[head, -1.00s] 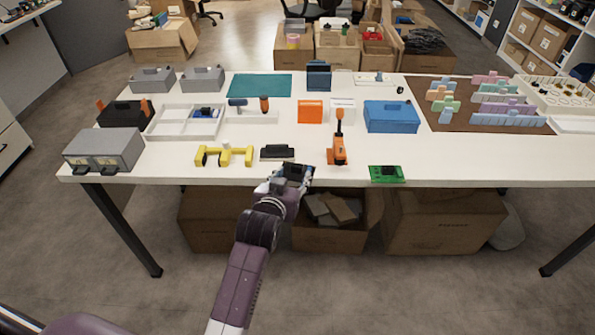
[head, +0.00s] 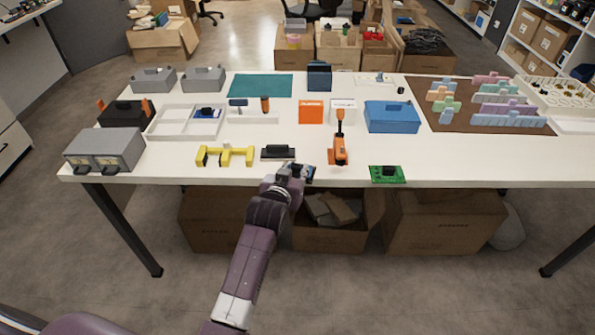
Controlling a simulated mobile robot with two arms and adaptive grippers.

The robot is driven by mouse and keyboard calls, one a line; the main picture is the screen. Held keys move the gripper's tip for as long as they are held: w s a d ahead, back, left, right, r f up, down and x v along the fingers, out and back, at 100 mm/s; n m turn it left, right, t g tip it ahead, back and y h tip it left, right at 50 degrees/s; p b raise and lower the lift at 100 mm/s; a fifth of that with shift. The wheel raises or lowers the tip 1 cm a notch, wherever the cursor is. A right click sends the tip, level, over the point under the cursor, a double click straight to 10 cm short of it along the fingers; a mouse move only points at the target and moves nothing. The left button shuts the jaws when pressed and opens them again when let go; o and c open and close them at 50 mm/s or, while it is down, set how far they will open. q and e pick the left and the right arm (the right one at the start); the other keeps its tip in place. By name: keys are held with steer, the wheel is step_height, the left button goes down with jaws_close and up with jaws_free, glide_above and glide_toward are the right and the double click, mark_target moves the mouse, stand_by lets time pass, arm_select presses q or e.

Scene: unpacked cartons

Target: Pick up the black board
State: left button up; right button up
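A small black board-like piece (head: 278,152) lies on the white table near its front edge, right of a yellow bracket-shaped part. My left gripper (head: 303,172) is at the table's front edge, just right of and nearer than the black piece. It looks apart from the black piece. My wrist hides most of the fingers, so I cannot tell whether they are open or hold anything. My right gripper is not in view.
The yellow part (head: 224,156) lies left of the black piece. An orange-and-black tool (head: 340,150) stands right of my gripper, with a green circuit board (head: 387,174) farther right. Open cartons (head: 330,236) sit under the table. The front edge between the tool and green board is clear.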

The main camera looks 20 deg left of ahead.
arm_select(q)
jaws_close()
